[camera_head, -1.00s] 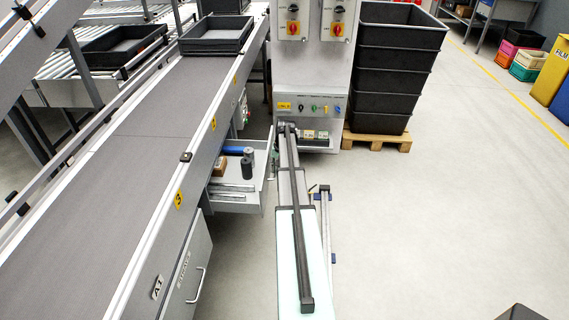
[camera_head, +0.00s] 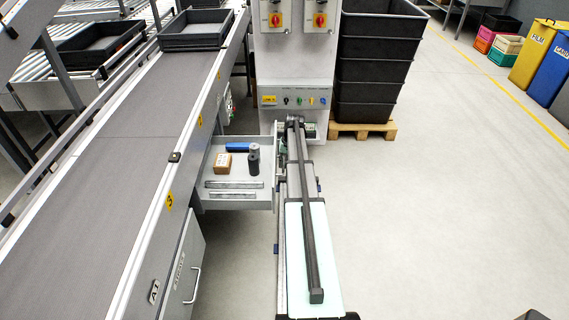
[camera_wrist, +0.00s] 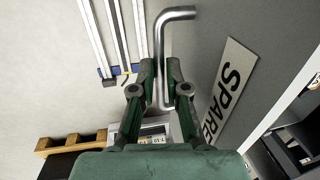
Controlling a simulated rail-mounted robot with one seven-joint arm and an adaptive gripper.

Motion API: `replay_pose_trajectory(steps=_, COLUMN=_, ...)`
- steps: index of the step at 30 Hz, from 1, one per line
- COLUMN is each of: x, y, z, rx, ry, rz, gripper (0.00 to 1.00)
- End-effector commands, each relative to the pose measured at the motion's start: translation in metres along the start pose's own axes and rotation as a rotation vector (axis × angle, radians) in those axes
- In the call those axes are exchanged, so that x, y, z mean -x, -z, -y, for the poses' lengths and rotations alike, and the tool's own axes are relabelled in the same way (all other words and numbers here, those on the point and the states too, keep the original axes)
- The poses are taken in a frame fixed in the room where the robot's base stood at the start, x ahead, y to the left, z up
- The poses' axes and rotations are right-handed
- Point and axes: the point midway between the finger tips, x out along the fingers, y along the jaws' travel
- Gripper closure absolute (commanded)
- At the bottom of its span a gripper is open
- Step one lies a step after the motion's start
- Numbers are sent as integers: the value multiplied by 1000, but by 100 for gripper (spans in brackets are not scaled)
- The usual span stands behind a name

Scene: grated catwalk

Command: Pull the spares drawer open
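The spares drawer (camera_head: 237,204) stands well out from the side of the conveyor in the head view. Its inside shows a small brown box (camera_head: 222,162), a dark cylinder (camera_head: 254,160), a blue item (camera_head: 238,146) and metal strips. In the wrist view, the drawer's grey front (camera_wrist: 207,58) carries a white label (camera_wrist: 230,90) reading "SPARE", partly cut off. A bent metal handle (camera_wrist: 178,14) stands out from this front. The green fingers of my gripper (camera_wrist: 162,68) are closed on the handle's bar, one on each side. The gripper is mostly hidden in the head view.
A grey control cabinet (camera_head: 292,75) stands just behind the drawer. Stacked black crates (camera_head: 375,60) sit on a pallet (camera_head: 362,130). A closed cabinet door (camera_head: 186,265) with its own handle is below the conveyor (camera_head: 90,215).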

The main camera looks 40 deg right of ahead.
Motion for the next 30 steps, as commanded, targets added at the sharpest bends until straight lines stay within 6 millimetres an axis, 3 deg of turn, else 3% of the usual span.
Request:
replay_pose_trajectory(steps=14, x=10, y=0, z=0, rx=0, ry=0, rz=-1, gripper=77)
replay_pose_trajectory(steps=30, x=102, y=0, z=0, rx=0, ry=0, rz=-2, gripper=77)
